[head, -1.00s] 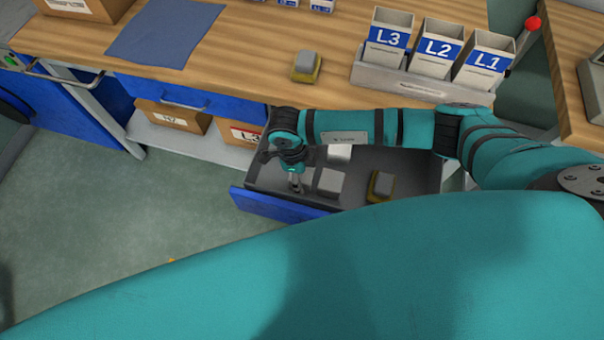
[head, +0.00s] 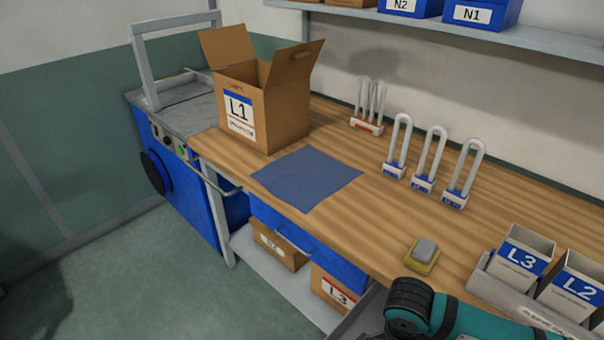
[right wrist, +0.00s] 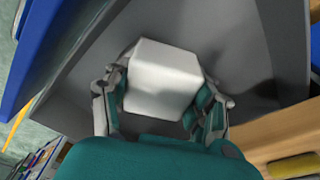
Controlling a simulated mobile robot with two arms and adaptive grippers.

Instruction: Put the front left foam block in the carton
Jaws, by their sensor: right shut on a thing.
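The white foam block (right wrist: 163,75) is in the right wrist view, between the two fingers of my right gripper (right wrist: 161,94), which is shut on it. The grey drawer interior (right wrist: 235,45) lies behind the block; I cannot tell whether the block is clear of the drawer floor. The open carton (head: 265,105), brown with an L1 label and raised flaps, stands on the bench at the upper left of the head view. In that view only part of my right arm shows, at the bottom right; its gripper is out of frame. My left gripper is in neither view.
A blue mat (head: 306,180) lies in front of the carton. Several padlock-like white loops (head: 432,155) stand behind it. A yellow-and-grey sponge-like block (head: 423,254) and the L3 bin (head: 520,262) are near the front right. A shelf (head: 430,18) runs above the bench.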

